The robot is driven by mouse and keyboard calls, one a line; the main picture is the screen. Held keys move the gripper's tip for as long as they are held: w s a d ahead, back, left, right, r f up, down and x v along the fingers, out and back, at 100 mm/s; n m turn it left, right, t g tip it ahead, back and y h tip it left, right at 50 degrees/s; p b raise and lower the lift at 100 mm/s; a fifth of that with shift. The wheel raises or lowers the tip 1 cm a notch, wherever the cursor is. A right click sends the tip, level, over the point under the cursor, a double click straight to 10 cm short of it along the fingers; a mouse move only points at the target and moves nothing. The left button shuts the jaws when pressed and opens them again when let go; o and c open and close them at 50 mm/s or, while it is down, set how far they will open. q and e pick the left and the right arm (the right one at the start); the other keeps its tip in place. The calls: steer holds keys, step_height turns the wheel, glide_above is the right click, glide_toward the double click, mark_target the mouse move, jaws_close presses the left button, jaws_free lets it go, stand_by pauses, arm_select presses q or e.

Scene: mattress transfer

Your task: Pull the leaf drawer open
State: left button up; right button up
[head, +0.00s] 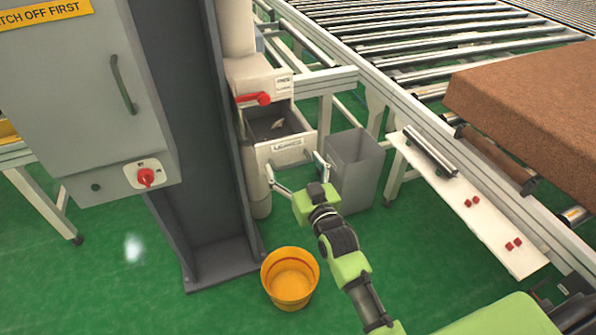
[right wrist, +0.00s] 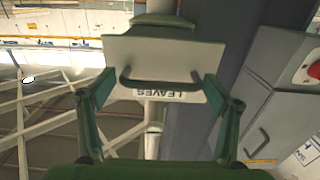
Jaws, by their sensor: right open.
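The leaf drawer (head: 287,153) is a light grey box front with a "LEAVES" label, below a small cabinet on the grey column. It stands out from the cabinet, and its dark inside shows from above with a small grey piece in it. In the right wrist view the drawer front (right wrist: 190,54) appears upside down with a dark bar handle (right wrist: 157,82). My right gripper (head: 296,166) is open at the drawer front. In the right wrist view its fingers (right wrist: 157,88) stand wide on either side of the handle, and I cannot tell whether they touch anything. My left gripper is not in view.
A red lever (head: 254,98) is above the drawer. A grey bin (head: 356,165) stands right of it and an orange bucket (head: 290,278) on the green floor below. A roller conveyor with a brown mattress (head: 530,100) is at right. A grey switch cabinet (head: 85,90) is at left.

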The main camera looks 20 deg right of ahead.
steer(key=s, duration=1.2)
steer(key=shift+d, duration=0.25)
steer(key=shift+w, duration=0.1)
steer(key=s+a+f+g, duration=0.1)
steer(key=s+f+g, duration=0.25)
steer(key=f, duration=0.85)
steer(key=s+a+f+n+g, duration=0.15)
steer(key=s+f, duration=0.25)
steer(key=f, duration=0.7)
steer(key=s+f+m+g, duration=0.1)
steer(key=s+f+g, duration=0.25)
steer(key=f, duration=0.85)
steer(key=s+d+f+g, duration=0.1)
steer(key=s+f+g, duration=0.1)
steer(key=s+f, duration=0.5)
steer(key=s+d+f+n+g, duration=0.1)
steer(key=s+f, duration=0.6)
steer(key=s, duration=0.8)
steer(key=s+d+f+g, duration=0.3)
steer(key=s+f+g, duration=0.2)
steer(key=s, duration=0.6)
steer(key=shift+f+h, duration=0.3)
steer(key=shift+f, duration=0.6)
steer(key=shift+s+d+n+g, duration=0.1)
steer(key=shift+n+g, duration=0.15)
